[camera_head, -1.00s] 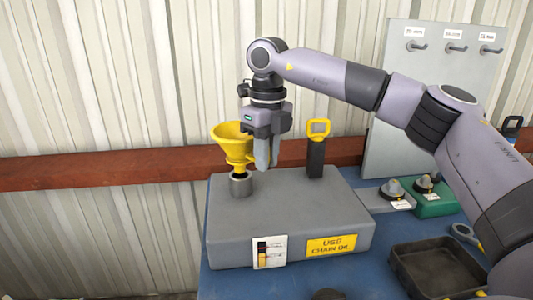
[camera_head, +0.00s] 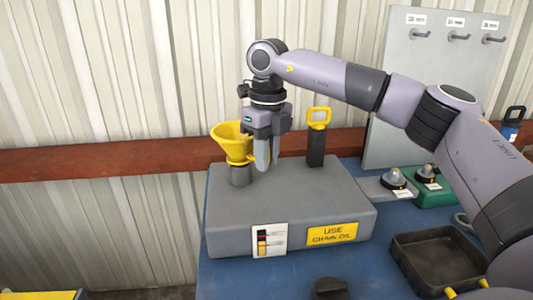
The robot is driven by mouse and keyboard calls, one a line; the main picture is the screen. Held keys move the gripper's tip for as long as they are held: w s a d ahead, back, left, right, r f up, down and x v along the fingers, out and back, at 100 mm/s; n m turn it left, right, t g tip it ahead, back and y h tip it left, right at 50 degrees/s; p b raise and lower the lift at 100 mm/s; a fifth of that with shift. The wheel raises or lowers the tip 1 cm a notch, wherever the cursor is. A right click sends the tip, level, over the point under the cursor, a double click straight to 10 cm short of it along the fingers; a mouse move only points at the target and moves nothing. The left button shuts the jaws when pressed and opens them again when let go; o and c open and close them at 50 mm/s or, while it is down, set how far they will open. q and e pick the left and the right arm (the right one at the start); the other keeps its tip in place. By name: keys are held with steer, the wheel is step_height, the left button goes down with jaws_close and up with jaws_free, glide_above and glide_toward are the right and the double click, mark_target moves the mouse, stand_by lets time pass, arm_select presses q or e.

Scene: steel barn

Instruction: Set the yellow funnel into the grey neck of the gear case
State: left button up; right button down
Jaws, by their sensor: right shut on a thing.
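The yellow funnel (camera_head: 232,140) is upright over the grey neck (camera_head: 240,176) of the gear case. Its lower end meets or sits inside the neck's top; I cannot tell how deep. The grey gear case (camera_head: 290,215) stands on the blue bench, with a yellow "USE CHAIN OIL" label on its front. My right gripper (camera_head: 267,152) points down at the funnel's right side and is shut on it; the exact grip is partly hidden behind the fingers. My left gripper is not in view.
A black stick with a yellow ring handle (camera_head: 318,135) stands up from the case, right of my gripper. A black tray (camera_head: 438,258) lies on the blue bench (camera_head: 375,270) at the right. A pegboard with hooks (camera_head: 435,90) stands behind. My right arm spans the right side.

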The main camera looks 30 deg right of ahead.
steer(key=shift+f, duration=0.5)
steer(key=c, duration=1)
jaws_free()
steer(key=shift+r, duration=0.1)
step_height(320, 180, up, 7)
steer(key=shift+b, duration=0.4)
steer(key=shift+r, duration=0.1)
step_height(320, 180, up, 5)
steer(key=p, duration=0.3)
steer(key=shift+p, duration=0.35)
